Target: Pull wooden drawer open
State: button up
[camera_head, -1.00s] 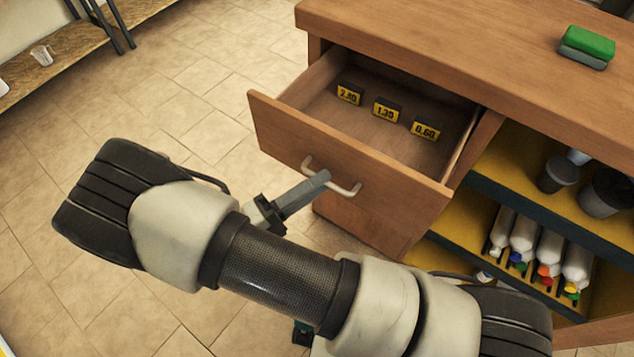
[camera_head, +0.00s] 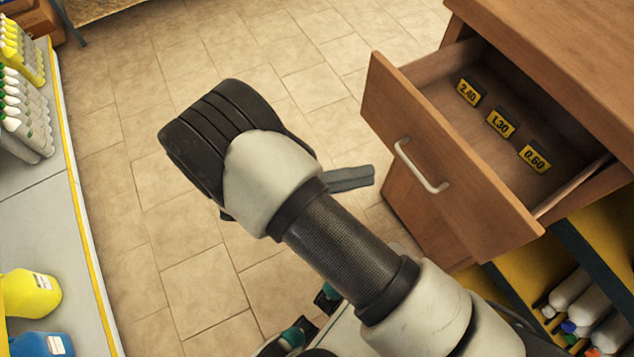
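The wooden drawer (camera_head: 445,165) stands pulled out of the wooden counter (camera_head: 545,45), with its inside showing. Its pale bar handle (camera_head: 421,167) is on the front panel and nothing holds it. My gripper (camera_head: 352,178) is to the left of the handle, apart from it, with a clear gap of floor between. Only grey finger parts of it show beyond my arm, which hides the rest, so its opening cannot be made out.
Several yellow price tags (camera_head: 500,123) lie in the drawer. A shelf with a yellow jug (camera_head: 30,293) runs along the left. Tiled floor (camera_head: 200,290) lies open between.

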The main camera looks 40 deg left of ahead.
jog(key=v, duration=0.8)
jog(key=shift+s+b, duration=0.15)
jog(key=shift+b, duration=0.25)
jog(key=shift+a, duration=0.1)
